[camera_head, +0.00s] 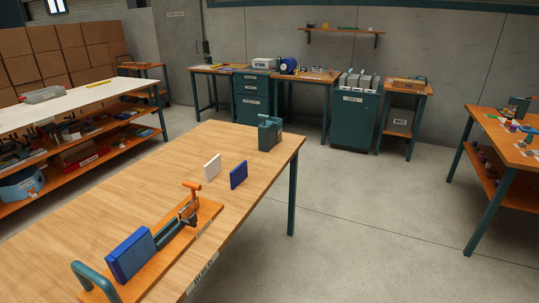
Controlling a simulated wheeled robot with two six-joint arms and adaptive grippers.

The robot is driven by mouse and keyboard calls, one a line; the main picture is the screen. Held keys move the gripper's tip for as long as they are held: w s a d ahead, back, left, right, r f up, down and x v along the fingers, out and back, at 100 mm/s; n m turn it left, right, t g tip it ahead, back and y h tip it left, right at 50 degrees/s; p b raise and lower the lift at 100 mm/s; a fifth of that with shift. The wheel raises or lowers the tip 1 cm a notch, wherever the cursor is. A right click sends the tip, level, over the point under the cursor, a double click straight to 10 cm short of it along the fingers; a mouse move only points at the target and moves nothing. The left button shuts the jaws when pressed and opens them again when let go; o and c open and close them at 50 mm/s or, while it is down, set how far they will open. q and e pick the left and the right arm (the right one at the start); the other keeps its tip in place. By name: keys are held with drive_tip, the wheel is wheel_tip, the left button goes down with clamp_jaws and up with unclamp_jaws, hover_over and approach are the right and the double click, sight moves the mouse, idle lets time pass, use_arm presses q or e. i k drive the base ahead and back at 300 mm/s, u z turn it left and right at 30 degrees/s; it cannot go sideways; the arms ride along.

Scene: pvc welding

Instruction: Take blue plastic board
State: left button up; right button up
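A blue plastic board (238,175) stands upright on the wooden table (90,215), near its right edge. A white board (212,167) stands upright just left of it, with a gap between them. A larger blue block (131,255) sits on a wooden fixture near the front of the table; I cannot tell whether it is also a board. Neither of my grippers shows in the head view.
The fixture (208,212) has an orange-handled clamp (190,200) and a green curved handle (92,278). A dark green device (270,133) stands at the table's far corner. The table's left and middle are clear. Workbenches line the back wall.

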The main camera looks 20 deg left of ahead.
sight(239, 174)
drive_tip(key=i, duration=1.55)
drive_tip(key=u, duration=1.2)
